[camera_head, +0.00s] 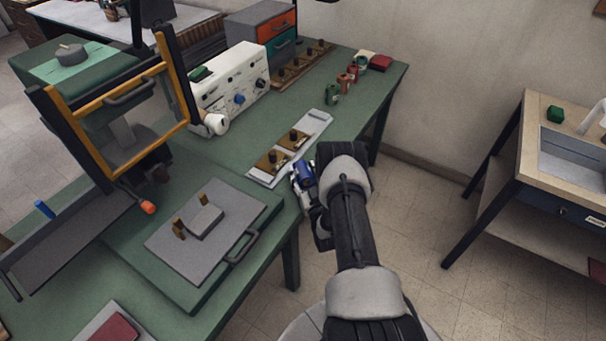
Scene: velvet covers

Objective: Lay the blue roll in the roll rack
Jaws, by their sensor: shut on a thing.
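The blue roll (304,175) is held in my gripper (306,188), by the right edge of the green table. My gripper is shut on it, and the fingers and wrist partly hide it. To its left, a light grey strip (316,127) carries two brass-coloured plates with dark knobs. A grey board (187,255) with a small block and two tan upright pieces lies nearer on the table. I cannot tell for sure which of these fittings is the roll rack.
Several small green and red rolls (343,83) stand farther back on the green table (232,151). A white control box (229,85) and a yellow-black frame (108,107) stand left. A wooden side table (537,117) stands right, with open floor between.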

